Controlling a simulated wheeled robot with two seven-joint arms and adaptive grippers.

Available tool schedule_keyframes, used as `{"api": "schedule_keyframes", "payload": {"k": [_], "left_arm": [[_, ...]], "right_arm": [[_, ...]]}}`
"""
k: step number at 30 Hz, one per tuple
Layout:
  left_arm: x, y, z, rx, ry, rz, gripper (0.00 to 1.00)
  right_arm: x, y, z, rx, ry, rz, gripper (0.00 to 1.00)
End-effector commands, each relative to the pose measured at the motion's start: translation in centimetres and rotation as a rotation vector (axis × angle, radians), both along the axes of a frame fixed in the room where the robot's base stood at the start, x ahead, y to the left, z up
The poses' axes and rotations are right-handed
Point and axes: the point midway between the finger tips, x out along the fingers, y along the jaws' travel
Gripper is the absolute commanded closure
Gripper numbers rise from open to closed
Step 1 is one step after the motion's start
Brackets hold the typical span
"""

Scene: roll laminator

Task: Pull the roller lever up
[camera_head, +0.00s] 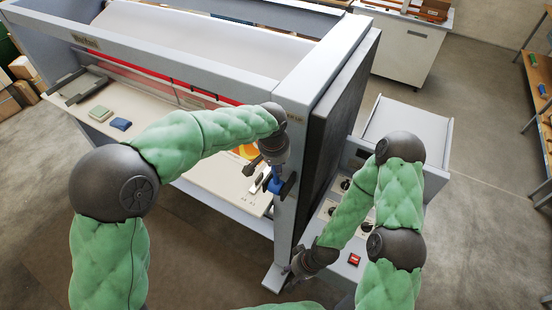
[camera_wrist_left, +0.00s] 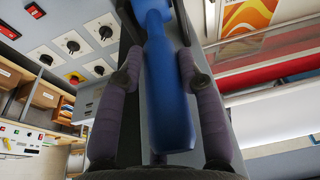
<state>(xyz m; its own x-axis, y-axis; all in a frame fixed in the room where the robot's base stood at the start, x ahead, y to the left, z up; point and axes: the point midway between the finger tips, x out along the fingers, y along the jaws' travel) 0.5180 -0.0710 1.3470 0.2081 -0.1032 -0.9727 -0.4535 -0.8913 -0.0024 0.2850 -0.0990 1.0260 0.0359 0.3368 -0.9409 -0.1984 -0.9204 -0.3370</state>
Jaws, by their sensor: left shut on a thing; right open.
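The roller lever (camera_head: 275,186) has a blue handle and sits at the near right end post of the laminator (camera_head: 318,72). My left gripper (camera_head: 268,178) reaches down to it from the left and is shut on it. In the left wrist view the blue lever (camera_wrist_left: 168,95) runs lengthwise between the two dark fingers, with one on each side. The lever's pivot is mostly hidden. My right gripper (camera_head: 294,272) is open and empty, low beside the foot of the end post; its fingers show only in part.
A control panel with black knobs and a red button (camera_head: 354,259) stands right of the end post, partly behind my right arm. Green (camera_head: 99,113) and blue (camera_head: 121,124) pads lie on the feed table (camera_head: 160,108). A white cabinet (camera_head: 408,50) stands behind.

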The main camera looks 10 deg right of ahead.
Motion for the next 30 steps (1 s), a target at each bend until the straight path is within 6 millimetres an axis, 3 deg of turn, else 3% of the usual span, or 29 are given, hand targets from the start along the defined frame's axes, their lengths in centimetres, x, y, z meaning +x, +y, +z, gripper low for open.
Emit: {"api": "schedule_keyframes", "payload": {"k": [1, 11, 12, 14, 30], "left_arm": [[0.71, 0.01, 0.83, -0.008, -0.019, 0.003, 1.0], [0.71, 0.02, 0.81, -0.006, -0.019, 0.003, 1.0], [0.71, 0.02, 0.81, -0.006, -0.019, 0.003, 0.61], [0.69, 0.03, 0.79, -0.006, -0.018, 0.003, 0.44], [0.18, -0.01, 0.33, 0.0, -0.004, 0.0, 0.44]], "right_arm": [[-0.03, 0.0, 0.1, 0.0, 0.001, 0.0, 0.55], [-0.02, 0.01, 0.07, 0.0, 0.0, 0.0, 0.55], [-0.02, 0.01, 0.08, 0.0, 0.0, 0.0, 0.55], [-0.02, 0.01, 0.08, 0.0, 0.0, 0.0, 0.55], [0.01, 0.0, 0.06, 0.0, 0.0, 0.0, 0.55]]}}
